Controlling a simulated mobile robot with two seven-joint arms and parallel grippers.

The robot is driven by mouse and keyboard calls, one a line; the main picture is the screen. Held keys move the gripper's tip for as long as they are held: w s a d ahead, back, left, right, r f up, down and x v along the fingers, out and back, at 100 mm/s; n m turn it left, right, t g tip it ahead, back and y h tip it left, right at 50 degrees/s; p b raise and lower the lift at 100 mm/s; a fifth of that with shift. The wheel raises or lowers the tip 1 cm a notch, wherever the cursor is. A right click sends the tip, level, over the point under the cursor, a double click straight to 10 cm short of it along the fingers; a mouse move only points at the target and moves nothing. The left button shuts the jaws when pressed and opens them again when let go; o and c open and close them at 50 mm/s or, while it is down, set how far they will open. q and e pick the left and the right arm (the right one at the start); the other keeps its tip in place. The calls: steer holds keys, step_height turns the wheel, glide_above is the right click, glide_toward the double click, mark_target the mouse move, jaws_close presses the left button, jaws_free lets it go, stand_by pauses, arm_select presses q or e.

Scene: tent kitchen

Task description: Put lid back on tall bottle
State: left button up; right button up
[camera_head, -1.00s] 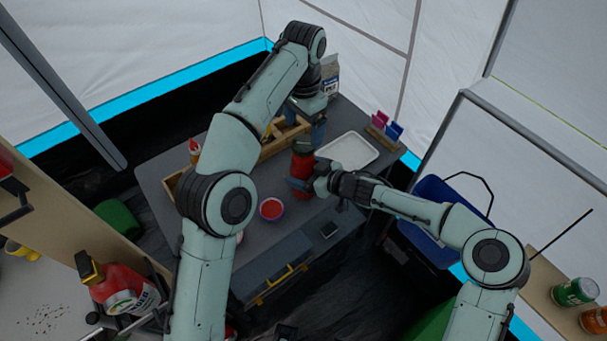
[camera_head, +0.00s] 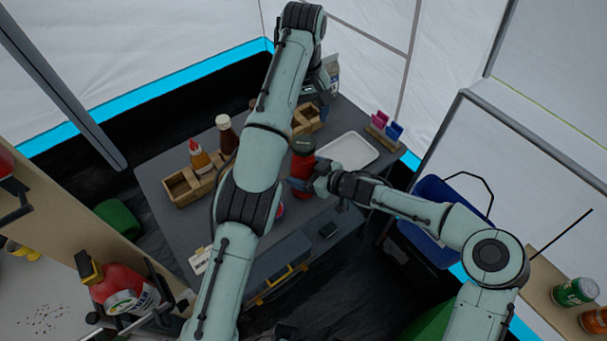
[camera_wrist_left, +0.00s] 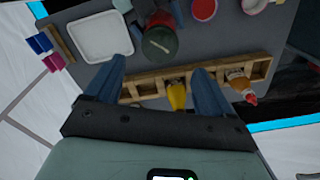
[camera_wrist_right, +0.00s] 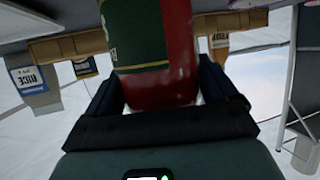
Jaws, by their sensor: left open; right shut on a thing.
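The tall red bottle (camera_head: 303,185) stands upright on the grey table, with a dark green lid (camera_head: 302,147) on its top. I cannot tell whether the lid is fully seated. The left wrist view shows the round lid (camera_wrist_left: 160,41) from above. My right gripper (camera_head: 300,184) is shut around the bottle; the right wrist view shows its red and green side (camera_wrist_right: 155,60) between the fingers. My left gripper (camera_wrist_left: 160,68) is open and empty, apart from the lid and beyond the bottle in the head view, partly hidden by its own arm.
A white tray (camera_head: 347,151) lies right of the bottle. A wooden rack (camera_head: 183,187) with sauce bottles stands behind and left. A red bowl (camera_wrist_left: 204,9) is near the bottle.

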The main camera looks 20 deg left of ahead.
mark_target(303, 143)
arm_select(q)
steer(key=shift+f, duration=0.1)
stand_by(0.4)
steer(key=shift+f, duration=3.85)
steer(key=c, duration=1.1)
steer(key=o, duration=1.3)
steer(key=shift+c, duration=0.2)
